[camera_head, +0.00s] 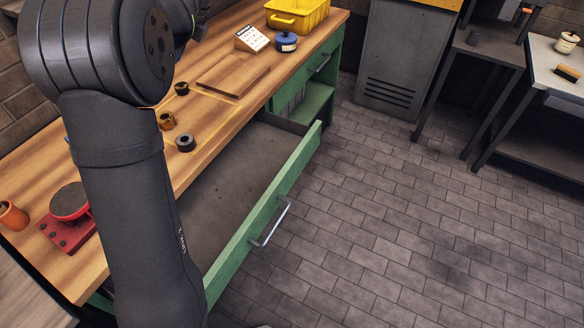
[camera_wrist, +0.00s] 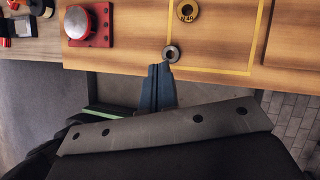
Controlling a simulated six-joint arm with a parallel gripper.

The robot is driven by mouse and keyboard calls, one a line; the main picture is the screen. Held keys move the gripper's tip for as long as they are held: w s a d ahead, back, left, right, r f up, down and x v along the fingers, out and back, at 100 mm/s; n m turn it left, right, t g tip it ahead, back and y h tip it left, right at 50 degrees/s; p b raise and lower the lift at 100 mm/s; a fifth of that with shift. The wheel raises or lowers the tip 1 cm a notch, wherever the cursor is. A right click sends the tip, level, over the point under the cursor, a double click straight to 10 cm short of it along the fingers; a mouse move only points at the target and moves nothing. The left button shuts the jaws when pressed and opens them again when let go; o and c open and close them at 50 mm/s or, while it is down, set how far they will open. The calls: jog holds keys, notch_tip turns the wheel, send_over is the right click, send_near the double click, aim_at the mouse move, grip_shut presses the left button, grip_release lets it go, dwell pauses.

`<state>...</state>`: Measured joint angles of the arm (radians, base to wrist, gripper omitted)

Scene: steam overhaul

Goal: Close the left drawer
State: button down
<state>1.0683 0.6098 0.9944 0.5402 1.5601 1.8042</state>
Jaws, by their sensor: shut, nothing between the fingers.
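The left drawer is pulled out far from under the bench. Its green front (camera_head: 268,218) has a metal bar handle (camera_head: 270,222) on the outside, and its grey inside looks empty. Part of the drawer is hidden behind my arm in the head view. A strip of the green front (camera_wrist: 108,113) also shows in the wrist view. My gripper (camera_wrist: 160,68) is shut and empty, with its fingertips near the bench's front edge. It looks to be above the open drawer; its height is hard to tell. The head view does not show the fingers.
The wooden bench (camera_head: 226,108) carries several dark and brass rings, a red device (camera_head: 72,205), an orange cup (camera_head: 13,215), a blue tin (camera_head: 286,42) and a yellow bin (camera_head: 300,14). Brick-tiled floor (camera_head: 400,215) in front of the drawer is clear. A grey cabinet (camera_head: 405,50) stands beyond.

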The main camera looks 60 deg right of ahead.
jog(key=s+d+r+m+t+h, duration=0.15)
jog(key=s+d, duration=0.25)
jog(key=s, duration=1.6)
jog(key=s+d+m+t+h, duration=0.2)
jog(key=s+d, duration=0.2)
jog(key=s, duration=1.6)
send_near(293, 177)
notch_tip(293, 177, down, 4)
jog(key=w, duration=0.3)
jog(key=shift+d+f+n, duration=0.25)
jog(key=shift+f, duration=0.05)
jog(key=shift+w, duration=0.5)
jog(key=shift+w, duration=0.1)
